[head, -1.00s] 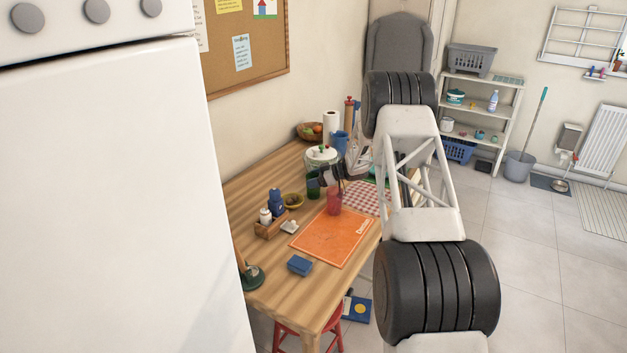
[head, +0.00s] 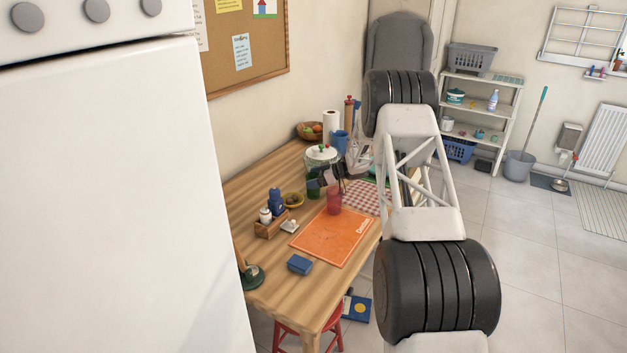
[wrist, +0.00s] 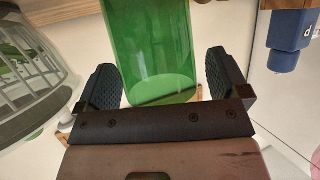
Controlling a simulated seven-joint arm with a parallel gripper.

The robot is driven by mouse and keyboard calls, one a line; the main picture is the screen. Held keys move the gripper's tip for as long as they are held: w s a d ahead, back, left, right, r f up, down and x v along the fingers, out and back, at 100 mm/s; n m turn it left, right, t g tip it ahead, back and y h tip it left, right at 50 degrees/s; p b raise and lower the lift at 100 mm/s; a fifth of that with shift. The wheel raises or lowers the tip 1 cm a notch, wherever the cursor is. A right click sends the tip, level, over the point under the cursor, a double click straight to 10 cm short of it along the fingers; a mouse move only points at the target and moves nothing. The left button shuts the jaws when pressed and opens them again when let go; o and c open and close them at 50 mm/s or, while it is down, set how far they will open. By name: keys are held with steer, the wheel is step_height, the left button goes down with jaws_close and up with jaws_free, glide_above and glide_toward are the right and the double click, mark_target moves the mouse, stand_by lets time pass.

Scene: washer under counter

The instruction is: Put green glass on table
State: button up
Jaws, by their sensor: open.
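The green glass (head: 313,189) stands on the wooden table (head: 270,294), partly hidden by my gripper (head: 325,179) in the head view. In the wrist view the green glass (wrist: 155,45) is between the two black fingers of my gripper (wrist: 164,80). The fingers are open, one on each side, with a visible gap at the right finger. I cannot tell whether the left finger touches the glass. A red glass (head: 334,201) stands close by on the table.
A white appliance (head: 110,200) blocks the left.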

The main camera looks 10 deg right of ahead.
steer(key=v, duration=1.2)
stand_by(0.5)
